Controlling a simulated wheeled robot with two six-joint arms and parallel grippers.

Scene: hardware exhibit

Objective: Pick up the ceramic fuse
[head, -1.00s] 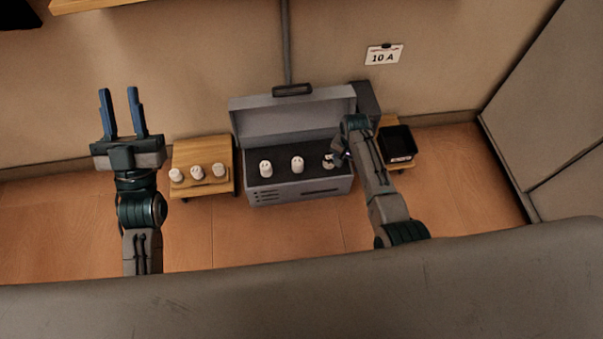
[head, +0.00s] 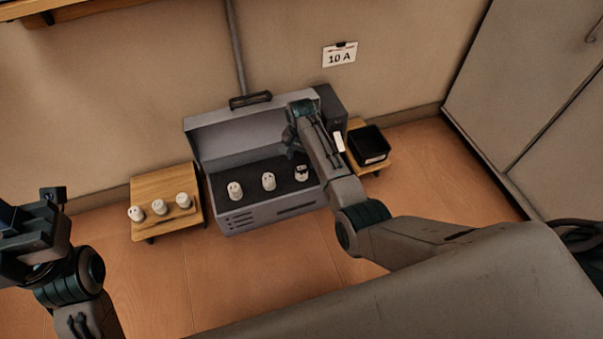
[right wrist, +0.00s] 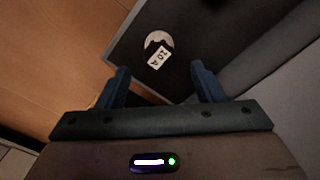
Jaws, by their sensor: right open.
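Three white ceramic fuses stand in a row in the open grey box: a left one (head: 235,191), a middle one (head: 268,181) and a right one (head: 302,173) with dark marks. In the right wrist view a fuse (right wrist: 154,40) with a "10 A" label lies ahead of the fingertips, on the dark box floor. My right gripper (head: 291,141) is over the box, above and slightly left of the right fuse. It also shows in the right wrist view (right wrist: 160,68), open and empty. My left gripper (head: 28,205) is at the left edge, partly cut off, its fingers apart.
The grey box (head: 270,217) has its lid raised against the wall. A small wooden table (head: 160,184) on the left bears three more white fuses (head: 160,207). A "10 A" card (head: 340,56) hangs on the wall.

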